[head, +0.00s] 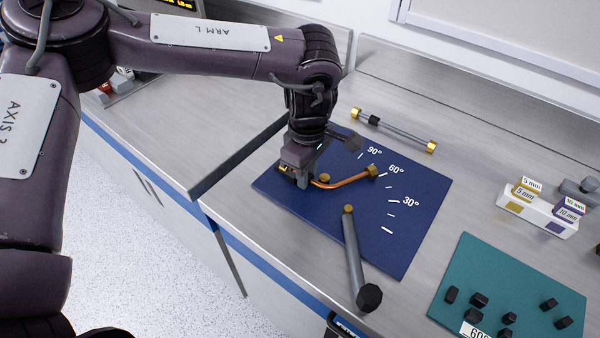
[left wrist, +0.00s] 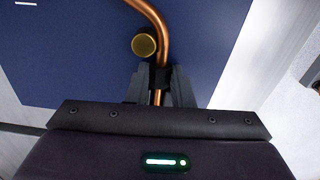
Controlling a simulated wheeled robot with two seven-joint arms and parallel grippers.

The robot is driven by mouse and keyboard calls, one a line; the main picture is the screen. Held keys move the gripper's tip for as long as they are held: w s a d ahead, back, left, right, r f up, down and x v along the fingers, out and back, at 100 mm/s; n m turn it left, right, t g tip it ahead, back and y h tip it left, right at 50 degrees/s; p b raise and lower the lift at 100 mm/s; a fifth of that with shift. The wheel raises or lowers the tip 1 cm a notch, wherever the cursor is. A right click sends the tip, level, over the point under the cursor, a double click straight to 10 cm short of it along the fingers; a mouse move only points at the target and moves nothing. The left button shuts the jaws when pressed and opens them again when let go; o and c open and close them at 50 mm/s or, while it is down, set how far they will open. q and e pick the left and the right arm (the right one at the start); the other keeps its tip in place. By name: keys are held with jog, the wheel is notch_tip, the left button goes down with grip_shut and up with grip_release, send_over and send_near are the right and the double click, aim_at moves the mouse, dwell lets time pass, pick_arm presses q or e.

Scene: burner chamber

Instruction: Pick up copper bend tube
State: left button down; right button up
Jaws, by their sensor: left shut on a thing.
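The copper bend tube (head: 345,183) is over the blue angle mat (head: 275,187), with a brass fitting at its far right end. It also shows in the left wrist view (left wrist: 153,17), curving up and away from the jaws. My left gripper (head: 303,179) is shut on the tube's left end. In the left wrist view the two dark fingers (left wrist: 161,82) close around the tube. A round brass post (left wrist: 144,45) stands beside the tube's bend. I cannot tell whether the tube touches the mat. My right gripper is not in view.
A grey rod handle (head: 354,255) with a black knob lies across the mat's front edge. A rod with brass ends (head: 395,131) lies behind the mat. A teal mat (head: 540,290) with several dark knobs is at front right. A white labelled block (head: 537,214) stands at right.

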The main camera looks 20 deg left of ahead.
pick_arm(q)
notch_tip(320, 180, up, 20)
jog(key=p, duration=0.1)
dwell(0.5)
jog(key=c, duration=1.8)
grip_release()
jog(key=shift+c, duration=0.2)
grip_shut()
